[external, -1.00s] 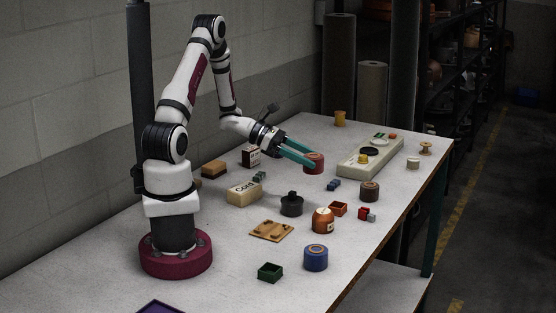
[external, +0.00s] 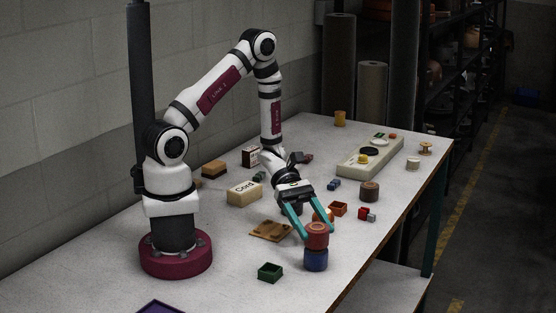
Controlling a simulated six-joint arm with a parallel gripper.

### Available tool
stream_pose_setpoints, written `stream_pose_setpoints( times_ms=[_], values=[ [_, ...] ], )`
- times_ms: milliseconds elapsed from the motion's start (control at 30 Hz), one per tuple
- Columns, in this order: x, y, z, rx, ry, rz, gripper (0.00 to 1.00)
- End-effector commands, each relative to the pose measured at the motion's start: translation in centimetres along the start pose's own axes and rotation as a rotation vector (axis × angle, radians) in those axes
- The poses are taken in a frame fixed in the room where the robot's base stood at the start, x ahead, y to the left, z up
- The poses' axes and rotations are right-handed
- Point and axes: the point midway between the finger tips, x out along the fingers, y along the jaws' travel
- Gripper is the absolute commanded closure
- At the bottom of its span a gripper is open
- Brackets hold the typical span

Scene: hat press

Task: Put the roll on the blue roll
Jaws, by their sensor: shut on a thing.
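The red roll (external: 317,233) is between the teal fingers of my gripper (external: 316,231), which is shut on it. The blue roll (external: 316,260) stands on the table near its front edge. The red roll is directly above the blue roll, upright and lined up with it. They look touching or almost touching; I cannot tell if there is a small gap. The top of the blue roll is hidden by the red roll.
An orange-brown jar, partly hidden by my gripper, is close behind the rolls.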

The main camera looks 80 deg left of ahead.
Motion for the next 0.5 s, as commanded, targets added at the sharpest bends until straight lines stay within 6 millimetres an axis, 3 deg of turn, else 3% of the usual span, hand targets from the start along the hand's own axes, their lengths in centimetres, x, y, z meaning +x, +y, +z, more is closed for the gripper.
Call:
stream_pose_setpoints(
  times_ms=[100, 400, 433, 500],
  values=[
    [0.39, 0.03, -0.99, 0.001, 0.0, 0.002, 0.89],
    [0.47, 0.05, -1.25, 0.0, 0.0, 0.003, 0.89],
    [0.46, 0.06, -1.22, 0.0, 0.0, 0.003, 0.28],
    [0.45, 0.06, -1.2, 0.001, 0.0, 0.003, 0.16]
  ],
)
